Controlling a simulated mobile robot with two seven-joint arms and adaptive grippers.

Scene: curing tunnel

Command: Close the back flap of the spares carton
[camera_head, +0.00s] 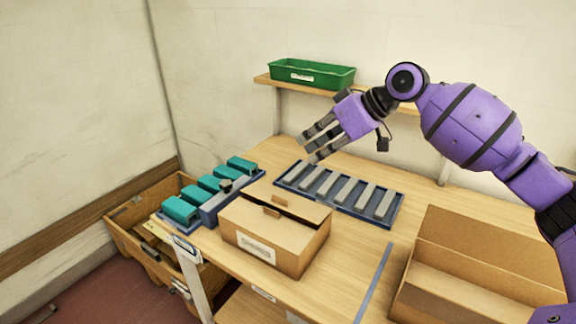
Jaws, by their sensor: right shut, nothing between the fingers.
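A brown cardboard carton (303,258) with a white label on its front stands on the wooden table, in the middle of the view. Its front flap (250,218) lies folded over the top. Its back flap (297,203) is tilted low over the top, with a dark gap under it at the right side. My right gripper (309,147) is shut and empty. It appears behind and above the carton, over the far end of a blue tray, apart from the flap. My left gripper is not in view. I cannot read the label.
The blue tray (393,216) behind the carton holds several grey bars. Several teal blocks (180,209) and a grey-blue block stand at the left. An open carton (460,255) is at the right. A green bin (311,75) sits on the wall shelf (265,79).

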